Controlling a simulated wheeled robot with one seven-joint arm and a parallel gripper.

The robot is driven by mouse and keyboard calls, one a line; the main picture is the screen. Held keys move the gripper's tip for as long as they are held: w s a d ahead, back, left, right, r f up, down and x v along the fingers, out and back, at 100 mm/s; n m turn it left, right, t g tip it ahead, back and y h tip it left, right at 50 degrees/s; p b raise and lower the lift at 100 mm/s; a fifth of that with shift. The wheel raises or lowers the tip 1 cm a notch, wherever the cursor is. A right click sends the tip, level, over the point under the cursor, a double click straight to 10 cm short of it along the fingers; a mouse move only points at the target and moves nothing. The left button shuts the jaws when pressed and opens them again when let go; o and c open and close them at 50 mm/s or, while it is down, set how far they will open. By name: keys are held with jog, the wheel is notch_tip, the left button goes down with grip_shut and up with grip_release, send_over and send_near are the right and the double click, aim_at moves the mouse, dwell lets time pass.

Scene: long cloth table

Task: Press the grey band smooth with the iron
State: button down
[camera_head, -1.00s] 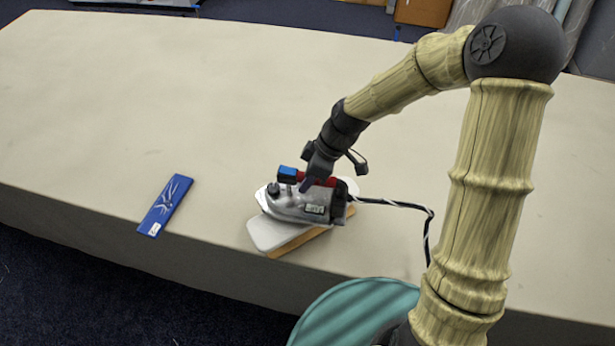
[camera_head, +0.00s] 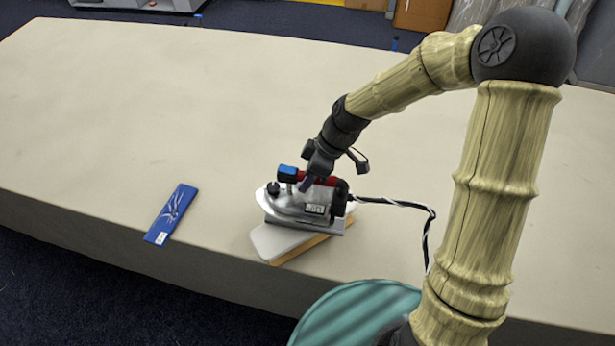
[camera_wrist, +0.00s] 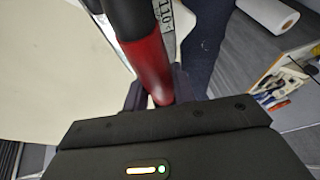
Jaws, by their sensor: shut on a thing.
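My gripper (camera_head: 318,178) is shut on the red handle of the iron (camera_head: 297,207). The handle (camera_wrist: 150,65) also runs between my fingers in the wrist view. The iron is silver, with a dark rear and a blue-tipped front, its nose pointing left. It is over a pale grey pad with a wooden edge (camera_head: 272,240) and hides much of it; a small gap between them is hard to judge. A blue strip (camera_head: 171,214) with white crease-like lines and a small white label lies flat to the left. I see no separate grey band.
A black-and-white cord (camera_head: 405,204) runs from the iron's rear to the right. A teal round thing (camera_head: 360,312) stands at the table's front edge. The cloth table (camera_head: 200,110) is bare behind and between the strip and pad.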

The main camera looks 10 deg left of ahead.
jog(key=shift+r, duration=0.5)
notch_tip(320, 180, up, 6)
jog(key=p, duration=0.5)
jog(key=shift+a, duration=0.1)
dwell(0.6)
